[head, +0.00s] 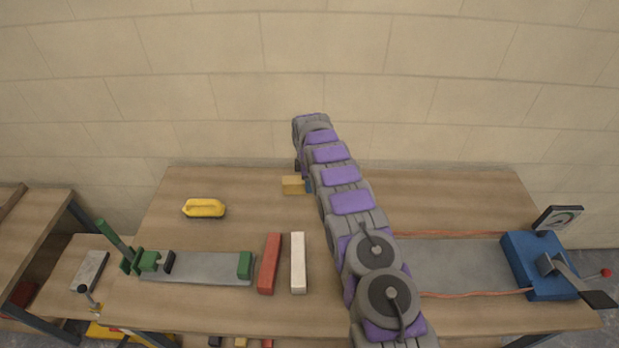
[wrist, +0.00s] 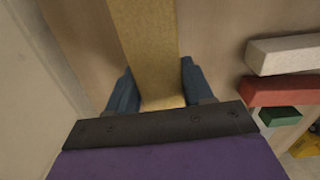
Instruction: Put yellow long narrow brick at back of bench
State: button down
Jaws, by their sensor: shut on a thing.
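The yellow long narrow brick (wrist: 148,50) runs up the middle of the wrist view, between the two blue fingers of my gripper (wrist: 155,92). My gripper is shut on it. In the head view the yellow brick (head: 293,185) shows as a short piece at the back of the wooden bench (head: 240,195), left of my arm. My arm hides the rest of it and most of my gripper. I cannot tell whether the brick touches the bench top.
A red brick (head: 270,263) and a white brick (head: 298,262) lie side by side nearer the front. A green clamp (head: 147,261) is at left, a blue machine (head: 540,265) at right. A yellow rounded object (head: 204,208) lies back left. The wall (head: 200,100) stands behind the bench.

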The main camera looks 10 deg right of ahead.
jog(key=shift+f+b, duration=0.75)
jog(key=shift+f, duration=2.95)
jog(key=shift+f, duration=0.35)
jog(key=shift+c, duration=1.8)
grip_release()
